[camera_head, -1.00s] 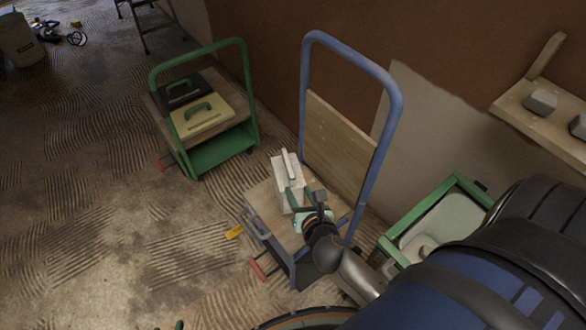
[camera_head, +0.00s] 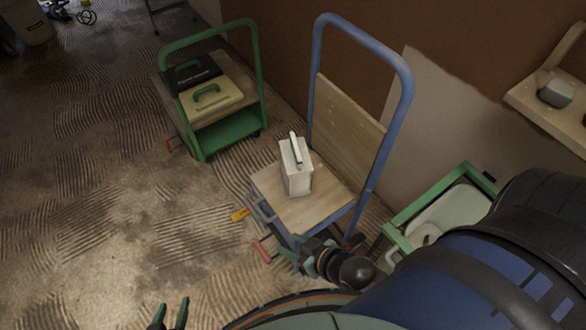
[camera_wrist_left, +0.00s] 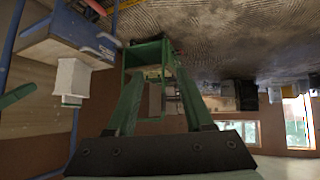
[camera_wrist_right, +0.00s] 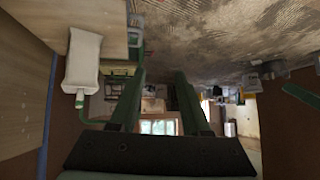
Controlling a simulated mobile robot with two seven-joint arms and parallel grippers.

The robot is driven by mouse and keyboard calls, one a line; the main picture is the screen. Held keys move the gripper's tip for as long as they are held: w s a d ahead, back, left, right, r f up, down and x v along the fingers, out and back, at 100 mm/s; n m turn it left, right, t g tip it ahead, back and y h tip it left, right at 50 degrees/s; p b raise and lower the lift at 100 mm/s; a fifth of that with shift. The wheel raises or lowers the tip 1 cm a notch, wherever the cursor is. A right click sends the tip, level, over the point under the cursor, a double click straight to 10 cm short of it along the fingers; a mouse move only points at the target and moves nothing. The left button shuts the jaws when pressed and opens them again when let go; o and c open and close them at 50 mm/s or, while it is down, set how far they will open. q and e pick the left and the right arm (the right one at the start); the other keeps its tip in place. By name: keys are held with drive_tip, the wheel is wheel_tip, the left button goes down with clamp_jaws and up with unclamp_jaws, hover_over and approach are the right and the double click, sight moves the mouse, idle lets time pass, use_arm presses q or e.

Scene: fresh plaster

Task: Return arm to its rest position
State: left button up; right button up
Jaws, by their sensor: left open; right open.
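A white case with a pale green handle (camera_head: 296,168) stands upright on the wooden deck (camera_head: 322,210) of a blue trolley. It also shows, upside down, in the left wrist view (camera_wrist_left: 70,80) and the right wrist view (camera_wrist_right: 82,65). My right gripper (camera_wrist_right: 158,75) is open and empty; in the head view it is near the front edge of the trolley, apart from the case, its fingertips hard to make out. My left gripper (camera_head: 171,312) is open and empty above the floor at the bottom edge; its two green fingers also show in the left wrist view (camera_wrist_left: 160,75).
A green trolley (camera_head: 229,134) at the back left carries a black case (camera_head: 190,72) and a yellow case (camera_head: 212,96). A green-framed bin (camera_head: 402,240) stands right of the blue trolley. A wooden shelf (camera_head: 525,102) is on the right wall.

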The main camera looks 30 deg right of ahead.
wheel_tip(320, 180, up, 7)
drive_tip(key=d+p, duration=0.1)
drive_tip(key=p, duration=0.7)
drive_tip(key=shift+s+d+h, duration=0.25)
drive_tip(key=shift+s+h, duration=0.05)
drive_tip(key=shift+s, duration=0.1)
